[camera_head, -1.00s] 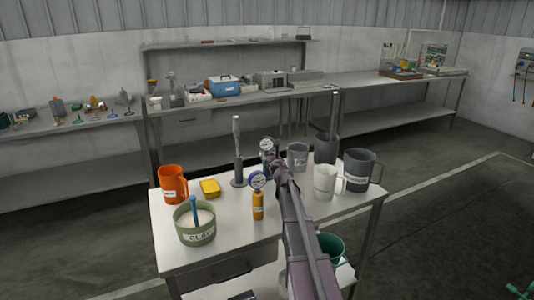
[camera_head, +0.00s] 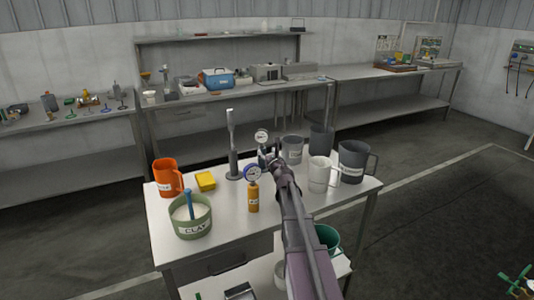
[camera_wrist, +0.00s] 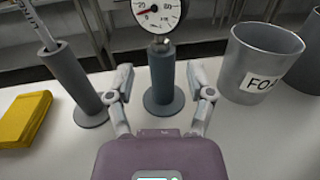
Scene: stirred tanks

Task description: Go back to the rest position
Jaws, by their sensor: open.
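My gripper (camera_wrist: 164,86) is open and empty, its two fingers apart. It also shows in the head view (camera_head: 275,156), over the white worktable (camera_head: 215,235). In the wrist view a round white-faced gauge (camera_wrist: 158,14) on a dark cylindrical stand (camera_wrist: 163,82) appears between the fingers. No finger visibly touches it, though the depth is hard to tell. In the head view the same gauge (camera_head: 262,136) stands upright just left of the gripper. No rest position is marked in view.
Left of the gripper are a dark holder with a rod (camera_head: 234,165), an orange gauge cylinder (camera_head: 253,198), a yellow block (camera_head: 205,181), an orange jug (camera_head: 167,177) and a clay tub (camera_head: 190,216). Right are grey mugs (camera_head: 292,150) and a white mug (camera_head: 319,175). Benches stand behind.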

